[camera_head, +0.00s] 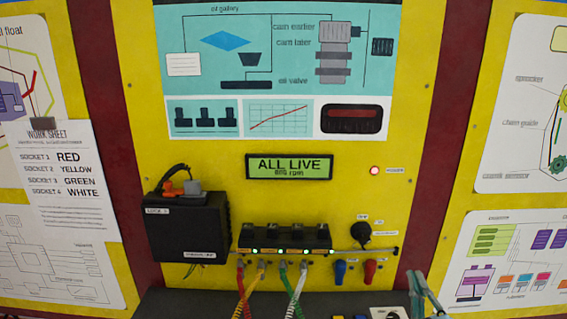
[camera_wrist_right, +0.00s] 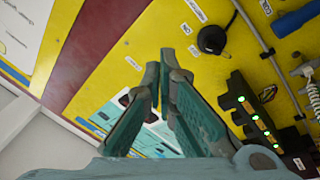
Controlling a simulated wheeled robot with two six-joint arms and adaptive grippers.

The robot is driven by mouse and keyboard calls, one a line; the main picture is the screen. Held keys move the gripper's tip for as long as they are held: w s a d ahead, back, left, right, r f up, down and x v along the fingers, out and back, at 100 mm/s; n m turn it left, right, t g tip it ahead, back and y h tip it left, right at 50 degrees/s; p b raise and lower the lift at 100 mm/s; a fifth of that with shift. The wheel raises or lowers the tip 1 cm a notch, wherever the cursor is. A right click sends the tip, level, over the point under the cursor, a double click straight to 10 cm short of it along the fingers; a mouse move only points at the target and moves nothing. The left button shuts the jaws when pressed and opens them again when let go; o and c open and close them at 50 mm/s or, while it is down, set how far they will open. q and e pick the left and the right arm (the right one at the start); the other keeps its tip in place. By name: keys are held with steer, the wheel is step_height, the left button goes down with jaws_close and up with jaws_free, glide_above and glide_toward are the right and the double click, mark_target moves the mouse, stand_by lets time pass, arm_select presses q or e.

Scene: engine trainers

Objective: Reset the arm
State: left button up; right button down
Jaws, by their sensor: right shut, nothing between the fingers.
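My right gripper (camera_head: 425,297) shows at the lower right edge of the head view, in front of the panel's bottom. In the right wrist view its two teal fingers (camera_wrist_right: 163,88) are shut with nothing between them, apart from the yellow panel behind. My left gripper is not in either view. The yellow trainer panel (camera_head: 330,195) carries a display (camera_head: 290,166) reading "ALL LIVE". A black socket block (camera_head: 285,236) has green lights lit, with red, yellow, green and white cables plugged in below. It also shows in the right wrist view (camera_wrist_right: 240,105).
A black box (camera_head: 187,228) sticks out at the left of the panel. A round black knob (camera_head: 361,231) and blue and red levers (camera_head: 370,270) sit right of the sockets. A dark ledge (camera_head: 255,304) runs along the bottom. A work sheet (camera_head: 66,175) hangs at left.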

steer(key=s+d+f+m+g+h, duration=0.2)
steer(key=s+f+m+g, duration=0.25)
steer(key=s+f, duration=0.35)
steer(key=s+d+f+m+g+h, duration=0.2)
steer(key=s+f+m+g, duration=0.2)
steer(key=s+f+g, duration=0.3)
steer(key=s+a+f+n+g+y, duration=0.1)
steer(key=s+a+f+g+y, duration=0.3)
steer(key=s, duration=0.4)
steer(key=s+a+f+n+g+y, duration=0.1)
steer(key=s+a+f+g, duration=0.1)
steer(key=s+a+f, duration=0.5)
steer(key=s+d+f+g+b, duration=0.1)
steer(key=s+d+f, duration=0.1)
steer(key=f, duration=0.8)
steer(key=s+d+f+b, duration=0.1)
steer(key=s+d+f, duration=0.1)
steer(key=f, duration=0.8)
steer(key=s+f+m+g+b, duration=0.1)
steer(key=s+f, duration=1.1)
steer(key=s, duration=0.1)
steer(key=shift+s+d+f, duration=0.15)
steer(key=shift+s+d, duration=0.05)
steer(key=shift+d, duration=0.1)
